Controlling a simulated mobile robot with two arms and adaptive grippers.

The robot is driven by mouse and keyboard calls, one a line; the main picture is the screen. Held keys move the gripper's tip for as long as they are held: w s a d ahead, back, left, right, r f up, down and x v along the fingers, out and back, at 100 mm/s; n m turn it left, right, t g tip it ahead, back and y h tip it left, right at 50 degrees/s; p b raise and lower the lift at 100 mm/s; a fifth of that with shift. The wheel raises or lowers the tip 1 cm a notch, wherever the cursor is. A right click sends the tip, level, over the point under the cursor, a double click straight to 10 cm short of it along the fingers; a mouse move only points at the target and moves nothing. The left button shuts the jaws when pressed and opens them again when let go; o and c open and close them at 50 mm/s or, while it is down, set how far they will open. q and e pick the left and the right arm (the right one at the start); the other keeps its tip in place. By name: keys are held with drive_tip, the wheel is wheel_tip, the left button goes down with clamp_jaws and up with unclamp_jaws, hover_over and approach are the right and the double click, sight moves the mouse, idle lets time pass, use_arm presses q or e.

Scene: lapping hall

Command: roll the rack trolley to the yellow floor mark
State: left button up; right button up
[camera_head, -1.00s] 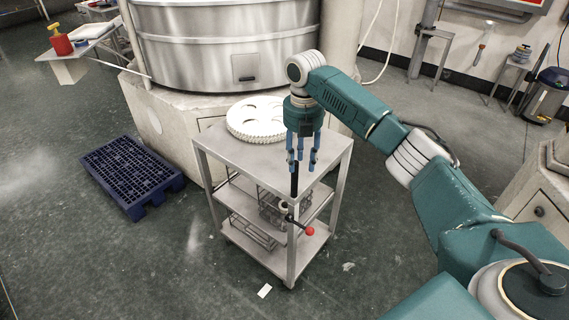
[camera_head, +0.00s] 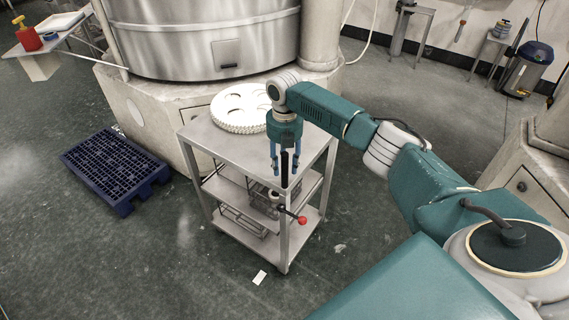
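The rack trolley (camera_head: 203,133) is a grey metal frame with a flat top and lower shelves, standing mid-view beside the big round machine. A toothed white disc with round openings (camera_head: 240,108) lies on its top, and wire baskets (camera_head: 243,219) sit on the lower shelves. A black upright handle (camera_head: 284,170) stands at its near right corner. My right gripper (camera_head: 284,164) points down over that corner. Its blue fingers look apart, with the handle between them; I see no clear grip on it. My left gripper is out of view. No yellow floor mark shows.
A red-knobbed lever (camera_head: 302,220) sticks out at the trolley's near side. A blue pallet (camera_head: 113,170) lies on the floor to the left. The machine (camera_head: 205,40) blocks the back. The floor in front is open, with a small white scrap (camera_head: 260,277).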

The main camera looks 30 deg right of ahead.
drive_tip(key=shift+f, duration=0.5)
drive_tip(key=shift+c, duration=0.2)
drive_tip(key=c, duration=0.9)
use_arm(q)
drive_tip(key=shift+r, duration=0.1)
